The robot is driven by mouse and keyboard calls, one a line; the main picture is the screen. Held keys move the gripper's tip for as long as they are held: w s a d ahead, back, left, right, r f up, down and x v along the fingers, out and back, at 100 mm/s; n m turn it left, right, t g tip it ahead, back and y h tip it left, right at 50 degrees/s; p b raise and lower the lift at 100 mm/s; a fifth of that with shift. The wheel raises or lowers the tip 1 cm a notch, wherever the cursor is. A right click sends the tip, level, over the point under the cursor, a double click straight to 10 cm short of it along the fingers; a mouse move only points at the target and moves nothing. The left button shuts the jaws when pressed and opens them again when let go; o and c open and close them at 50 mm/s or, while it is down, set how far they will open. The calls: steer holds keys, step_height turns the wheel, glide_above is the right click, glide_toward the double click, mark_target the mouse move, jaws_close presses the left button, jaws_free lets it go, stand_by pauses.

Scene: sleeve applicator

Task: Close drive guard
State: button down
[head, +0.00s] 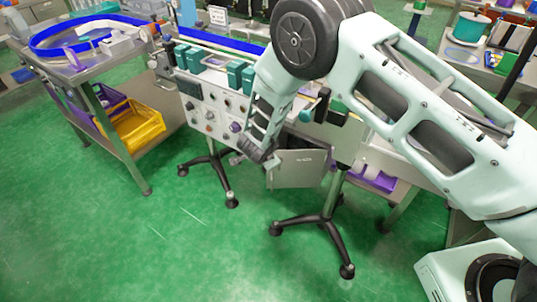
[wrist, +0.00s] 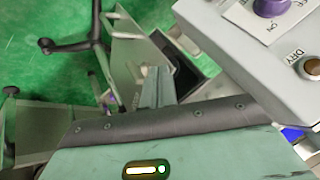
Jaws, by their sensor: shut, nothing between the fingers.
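The drive guard (head: 298,169) is a flat grey hinged panel low on the front of the machine. It stands open, with a dark opening behind and above it. In the wrist view the guard (wrist: 137,52) is a grey plate standing out from the dark opening (wrist: 186,62). My gripper (wrist: 156,80) is shut and empty, its fingers close to the guard and the opening. I cannot tell if they touch it. In the head view my gripper (head: 268,160) is at the left side of the guard, with its fingers mostly hidden.
The control panel (head: 213,108) with knobs and buttons is just left of my gripper; its corner (wrist: 270,45) is near in the wrist view. Wheeled stand legs (head: 318,228) stand below. A yellow bin (head: 133,125) sits on the left cart. The green floor in front is clear.

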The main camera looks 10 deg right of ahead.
steer(key=w+d+m+g+h+b, duration=0.1)
steer(key=w+m+h, duration=0.1)
steer(key=w+m, duration=0.2)
steer(key=shift+w+g, duration=0.3)
steer(key=shift+w, duration=1.6)
steer(key=shift+d, duration=0.1)
steer(key=shift+s, duration=0.1)
